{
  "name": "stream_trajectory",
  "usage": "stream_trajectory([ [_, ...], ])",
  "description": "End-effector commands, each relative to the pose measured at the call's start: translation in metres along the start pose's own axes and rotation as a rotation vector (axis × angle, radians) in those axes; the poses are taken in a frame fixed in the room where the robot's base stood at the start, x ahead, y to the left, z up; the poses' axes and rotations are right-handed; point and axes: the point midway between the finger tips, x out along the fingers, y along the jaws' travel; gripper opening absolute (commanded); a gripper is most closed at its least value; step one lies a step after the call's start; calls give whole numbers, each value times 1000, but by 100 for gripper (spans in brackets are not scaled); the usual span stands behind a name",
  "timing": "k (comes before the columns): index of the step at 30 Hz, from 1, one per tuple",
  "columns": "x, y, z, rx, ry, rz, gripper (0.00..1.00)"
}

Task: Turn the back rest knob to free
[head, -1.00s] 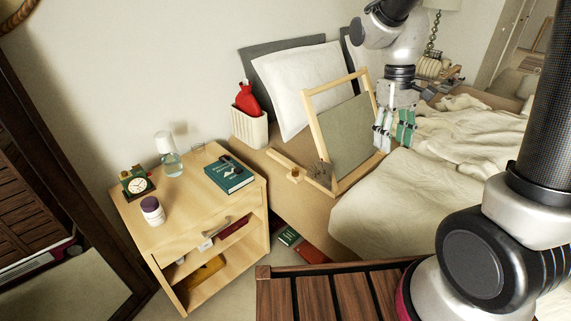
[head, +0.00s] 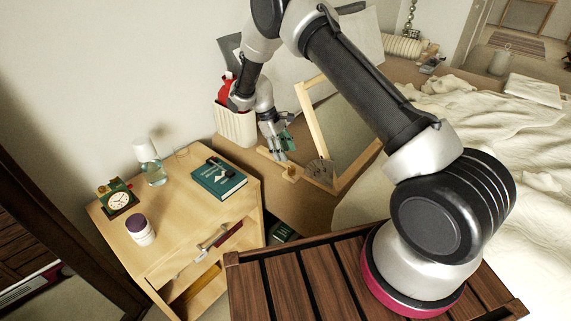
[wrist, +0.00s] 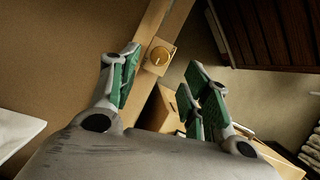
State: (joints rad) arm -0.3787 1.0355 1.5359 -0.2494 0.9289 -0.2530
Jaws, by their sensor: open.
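The back rest (head: 309,108) is a light wooden frame with a grey-green panel, standing tilted on the bed. The knob (wrist: 160,56) is a small round brass-coloured piece on a wooden block, and it also shows in the head view (head: 291,171) on the bar at the frame's foot. A line or slot crosses its face; I cannot read its setting. My gripper (head: 282,155) is open and empty, just above and left of the knob in the head view. In the wrist view the knob lies beyond and between my green-padded fingers (wrist: 162,82), apart from them.
A wooden nightstand (head: 175,205) stands left, with a green book (head: 219,179), a clock (head: 119,198), a purple-lidded jar (head: 140,229) and a carafe (head: 150,163). A white bin (head: 236,126) with a red bottle is behind my gripper. A slatted dark wooden bench (head: 290,284) is in front.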

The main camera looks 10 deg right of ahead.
Motion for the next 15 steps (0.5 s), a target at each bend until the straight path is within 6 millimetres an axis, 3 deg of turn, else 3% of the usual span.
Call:
stream_trajectory([
  [9,51,0,1,-1,-1,-2,48],
  [15,69,0,0,0,0,-1,48],
])
